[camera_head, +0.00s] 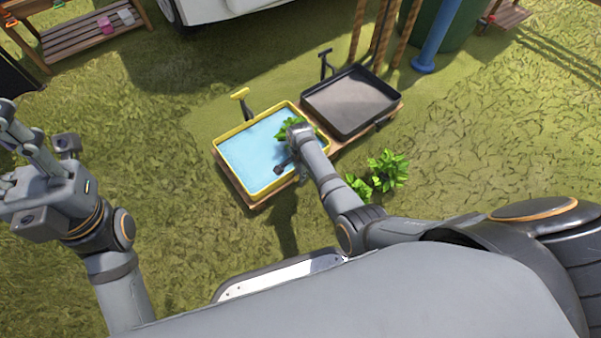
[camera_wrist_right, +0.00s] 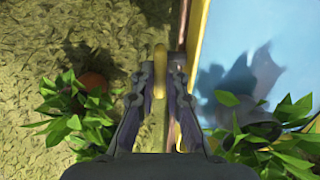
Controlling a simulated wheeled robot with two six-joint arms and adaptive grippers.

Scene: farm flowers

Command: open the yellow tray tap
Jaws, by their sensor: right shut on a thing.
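The yellow tray (camera_head: 226,158) holds blue water and stands on a low wooden base, with its rim along the right side of the right wrist view (camera_wrist_right: 197,45). My right gripper (camera_wrist_right: 162,75) is at the tray's outer side, with its fingertips closed around a small upright yellow piece (camera_wrist_right: 160,60), which looks like the tap's handle. In the head view my right arm hides this tap and most of the gripper. A second yellow handle (camera_head: 240,94) tops a dark post at the tray's back corner. My left gripper (camera_head: 25,135) is raised at the far left, away from the trays; its jaw opening is unclear.
A dark tray (camera_head: 309,102) stands right beside the yellow one. Leafy plants (camera_head: 388,168) grow on the grass nearby, and leaves flank my fingers in the wrist view (camera_wrist_right: 72,115). A blue post (camera_head: 438,38) and a wooden rack (camera_head: 90,32) stand farther back. Grass at left is clear.

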